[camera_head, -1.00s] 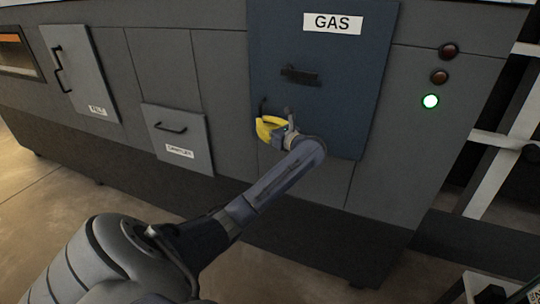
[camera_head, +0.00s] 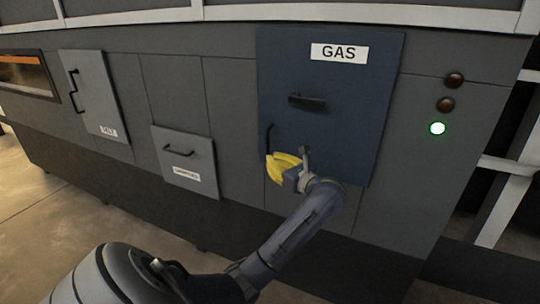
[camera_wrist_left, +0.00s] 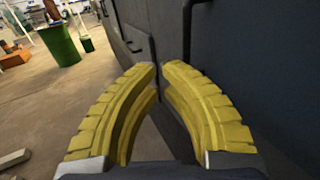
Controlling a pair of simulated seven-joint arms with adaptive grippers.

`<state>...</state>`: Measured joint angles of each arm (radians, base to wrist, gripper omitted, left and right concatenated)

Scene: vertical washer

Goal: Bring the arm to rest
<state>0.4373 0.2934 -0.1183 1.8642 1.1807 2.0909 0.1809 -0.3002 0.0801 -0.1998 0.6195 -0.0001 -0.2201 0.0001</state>
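My left gripper (camera_head: 284,166) has yellow fingers and is in front of the lower left part of the blue GAS door (camera_head: 352,120) in the head view. In the left wrist view, its two yellow fingers (camera_wrist_left: 158,68) curve together, with tips very close and a small gap between them. Nothing shows held between them. A dark vertical handle (camera_head: 269,139) is on the door's left edge, just above the gripper; a dark handle (camera_wrist_left: 187,30) also shows beyond the fingers in the wrist view. The GAS door looks closed. My right gripper is out of view.
A green bin (camera_wrist_left: 60,45) stands on open floor at the left in the wrist view.

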